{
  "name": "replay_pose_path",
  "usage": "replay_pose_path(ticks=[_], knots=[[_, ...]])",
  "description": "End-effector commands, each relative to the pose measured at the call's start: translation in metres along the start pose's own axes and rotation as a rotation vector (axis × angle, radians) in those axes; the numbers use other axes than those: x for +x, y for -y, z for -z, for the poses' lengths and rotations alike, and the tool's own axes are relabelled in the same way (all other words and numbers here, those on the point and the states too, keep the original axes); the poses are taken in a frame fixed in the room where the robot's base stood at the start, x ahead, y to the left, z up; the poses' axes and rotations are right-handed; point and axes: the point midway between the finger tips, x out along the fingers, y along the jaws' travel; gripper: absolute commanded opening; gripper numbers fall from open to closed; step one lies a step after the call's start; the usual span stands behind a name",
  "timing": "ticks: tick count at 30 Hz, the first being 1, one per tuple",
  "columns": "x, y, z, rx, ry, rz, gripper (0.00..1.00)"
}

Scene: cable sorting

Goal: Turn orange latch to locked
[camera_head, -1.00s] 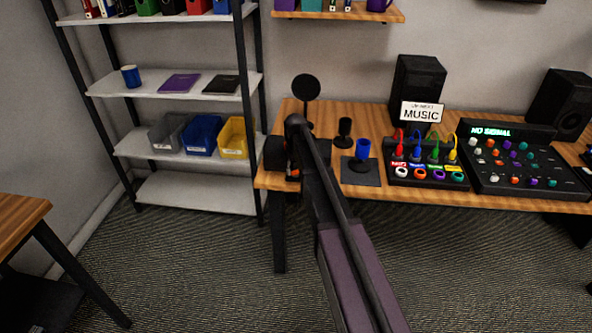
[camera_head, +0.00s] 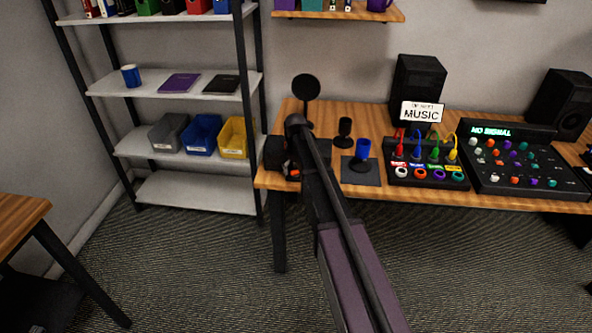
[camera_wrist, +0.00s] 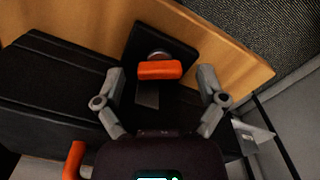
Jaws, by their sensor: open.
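The orange latch (camera_wrist: 160,70) is a short bar lying crosswise in the wrist view. It sits beside a round grey pivot on a black plate (camera_wrist: 178,42). My gripper (camera_wrist: 160,76) is open, with one grey finger on each side of the latch. Gaps show between the fingers and the bar's ends, and I cannot tell how the fingers compare with it in height. In the head view a small orange patch (camera_head: 294,174) shows at the left end of the desk beside my arm, which hides most of that spot.
A large black box (camera_wrist: 50,90) lies left of the latch in the wrist view, with a curved orange piece (camera_wrist: 73,160) below it. The wooden desk (camera_head: 400,198) also holds a blue-topped stand (camera_head: 362,150) and a cable panel (camera_head: 428,176). A shelf rack (camera_head: 190,195) stands left of the desk.

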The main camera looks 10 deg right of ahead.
Motion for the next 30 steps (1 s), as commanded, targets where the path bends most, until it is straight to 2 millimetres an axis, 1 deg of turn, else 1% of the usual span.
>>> replay_pose_path(ticks=[5,11,17,30], knots=[[-0.0001,-0.0003,0.0005,0.013,-0.001,-0.001,0.91],[-0.0001,-0.0003,0.0005,0.073,-0.001,0.000,0.91],[-0.0001,-0.0003,0.0004,0.182,-0.001,0.000,0.91],[-0.0001,-0.0001,0.0004,0.479,-0.001,0.000,0.91]])
